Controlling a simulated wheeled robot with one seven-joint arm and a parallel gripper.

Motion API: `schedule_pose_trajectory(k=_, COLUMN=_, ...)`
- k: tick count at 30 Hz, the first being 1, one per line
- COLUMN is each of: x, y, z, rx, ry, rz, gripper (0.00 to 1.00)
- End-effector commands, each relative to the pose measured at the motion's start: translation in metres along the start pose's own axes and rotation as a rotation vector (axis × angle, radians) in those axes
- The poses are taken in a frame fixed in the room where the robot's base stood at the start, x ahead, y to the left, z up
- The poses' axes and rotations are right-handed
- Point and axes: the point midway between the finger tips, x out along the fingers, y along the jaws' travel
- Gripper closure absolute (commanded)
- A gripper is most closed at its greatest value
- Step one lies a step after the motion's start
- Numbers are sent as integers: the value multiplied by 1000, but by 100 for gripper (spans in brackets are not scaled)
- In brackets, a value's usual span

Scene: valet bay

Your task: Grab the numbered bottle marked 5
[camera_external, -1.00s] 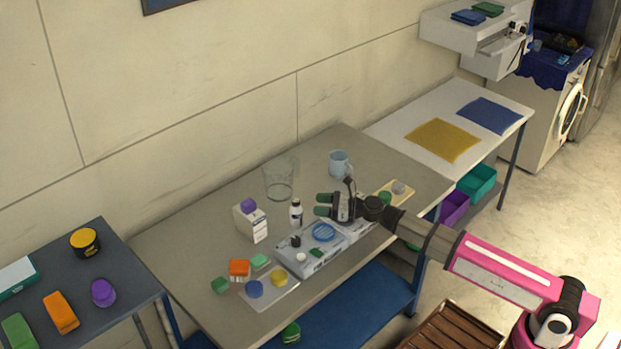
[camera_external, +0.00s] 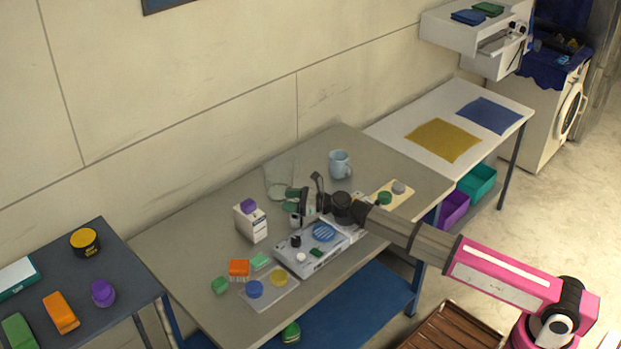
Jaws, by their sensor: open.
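The small white bottle (camera_external: 295,220) stands on the grey table, mostly hidden by my gripper. Only part of its white body shows, and I cannot read a number on it.
A clear glass (camera_external: 279,178) stands close behind my gripper. A white carton with a purple cap (camera_external: 250,222) is to the left, and a light blue mug (camera_external: 340,163) is behind right. A grey tray (camera_external: 301,270) with small items lies in front.

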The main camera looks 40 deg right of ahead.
Motion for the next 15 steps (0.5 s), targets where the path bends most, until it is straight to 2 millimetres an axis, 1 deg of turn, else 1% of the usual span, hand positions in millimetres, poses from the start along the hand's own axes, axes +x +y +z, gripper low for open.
schedule_pose_trajectory(k=5, x=-1, y=0, z=0, rx=0, ry=0, rz=-1, gripper=41)
schedule_pose_trajectory(k=6, x=-1, y=0, z=0, rx=0, ry=0, rz=-1, gripper=54)
schedule_pose_trajectory(k=8, x=-1, y=0, z=0, rx=0, ry=0, rz=-1, gripper=74)
schedule_pose_trajectory(k=9, x=-1, y=0, z=0, rx=0, ry=0, rz=-1, gripper=87)
schedule_pose_trajectory(k=10, x=-1, y=0, z=0, rx=1, ry=0, rz=-1, gripper=97)
schedule_pose_trajectory(k=11, x=-1, y=0, z=0, rx=1, ry=0, rz=-1, gripper=100)
schedule_pose_trajectory(k=15, x=-1, y=0, z=0, rx=1, ry=0, rz=-1, gripper=100)
